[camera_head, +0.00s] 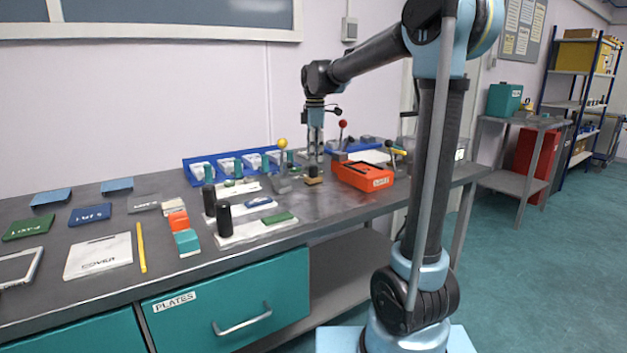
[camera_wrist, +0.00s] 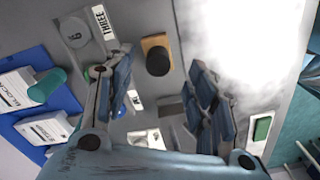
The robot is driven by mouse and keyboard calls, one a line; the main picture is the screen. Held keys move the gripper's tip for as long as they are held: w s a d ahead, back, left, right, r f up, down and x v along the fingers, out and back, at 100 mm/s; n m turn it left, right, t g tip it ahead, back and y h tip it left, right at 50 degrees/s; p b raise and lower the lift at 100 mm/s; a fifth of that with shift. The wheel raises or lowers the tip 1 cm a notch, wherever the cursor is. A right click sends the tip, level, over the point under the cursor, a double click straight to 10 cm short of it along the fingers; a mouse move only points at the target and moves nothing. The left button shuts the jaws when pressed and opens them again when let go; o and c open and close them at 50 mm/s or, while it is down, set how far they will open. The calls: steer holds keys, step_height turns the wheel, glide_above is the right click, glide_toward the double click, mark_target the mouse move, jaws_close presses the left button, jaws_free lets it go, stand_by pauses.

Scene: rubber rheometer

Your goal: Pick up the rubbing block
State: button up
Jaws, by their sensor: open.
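What looks like the rubbing block (camera_head: 313,181) is a small tan block with a black round knob on top. It sits upright on the grey bench beneath my gripper (camera_head: 314,156). In the wrist view, the block (camera_wrist: 148,42) shows beyond and between the fingertips of my gripper (camera_wrist: 160,60). The fingers are spread apart with nothing between them. In the head view, the fingers point down just above the block. I cannot tell whether they touch it.
An orange-red box (camera_head: 362,176) stands close to the right of the block. Yellow-knobbed and red-knobbed levers stand nearby. A blue tray (camera_head: 190,178) with labelled white blocks lies behind to the left. Black cylinders (camera_head: 224,219) and plates (camera_head: 98,256) occupy the bench farther left.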

mark_target(313, 166)
steer(key=f, duration=0.5)
steer(key=shift+a, duration=0.35)
steer(key=shift+f, duration=0.6)
jaws_close()
